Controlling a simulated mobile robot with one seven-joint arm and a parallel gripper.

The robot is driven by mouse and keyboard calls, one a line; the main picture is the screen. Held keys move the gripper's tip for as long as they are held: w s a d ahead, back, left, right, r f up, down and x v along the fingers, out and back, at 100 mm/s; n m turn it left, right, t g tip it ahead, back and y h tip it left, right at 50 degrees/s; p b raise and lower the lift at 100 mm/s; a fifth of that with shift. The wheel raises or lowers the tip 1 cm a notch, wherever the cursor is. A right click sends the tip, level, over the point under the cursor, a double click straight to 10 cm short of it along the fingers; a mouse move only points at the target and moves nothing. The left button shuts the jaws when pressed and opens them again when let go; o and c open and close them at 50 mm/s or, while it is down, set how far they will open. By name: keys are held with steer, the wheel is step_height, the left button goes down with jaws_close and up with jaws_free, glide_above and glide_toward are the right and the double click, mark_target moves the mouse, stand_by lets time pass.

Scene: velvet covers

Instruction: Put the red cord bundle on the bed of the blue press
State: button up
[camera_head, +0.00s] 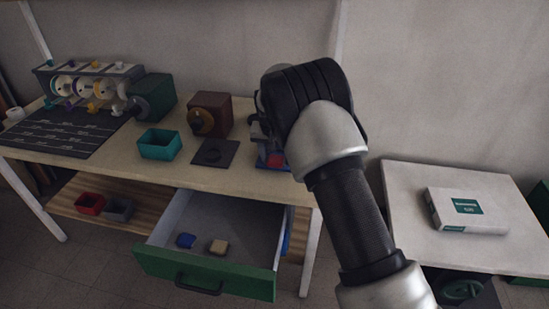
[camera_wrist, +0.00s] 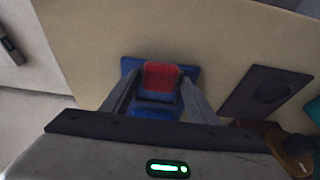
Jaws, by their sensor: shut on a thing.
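The red cord bundle (camera_wrist: 162,78) sits between the fingers of my gripper (camera_wrist: 160,82), which is shut on it. The blue press (camera_wrist: 131,66) shows around and below the bundle in the wrist view. The bundle is over the press bed; I cannot tell whether it touches the bed. In the head view, a bit of the red bundle (camera_head: 276,160) and the blue press (camera_head: 261,164) show at the right end of the workbench, left of my arm. My arm hides most of the press and the gripper there.
A dark square plate (camera_head: 215,152), a brown box with a round knob (camera_head: 208,115) and a teal bin (camera_head: 160,144) stand left of the press. An open green-fronted drawer (camera_head: 205,275) juts out below. A white side table (camera_head: 440,185) stands right.

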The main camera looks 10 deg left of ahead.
steer(key=shift+w+f, duration=0.15)
steer(key=shift+w, duration=0.05)
steer(key=shift+f, duration=0.25)
stand_by(0.5)
steer(key=o, duration=1.1)
steer(key=shift+s+f+p+v, duration=0.1)
steer(key=shift+s+p+v, duration=0.15)
steer(key=shift+v, duration=0.7)
steer(key=shift+s+f+p+v, duration=0.15)
steer(key=shift+p+v, duration=0.25)
steer(key=shift+v, duration=0.55)
steer(key=shift+s+r+p+v, duration=0.1)
steer(key=shift+s+p+v, duration=0.2)
steer(key=shift+v, duration=0.65)
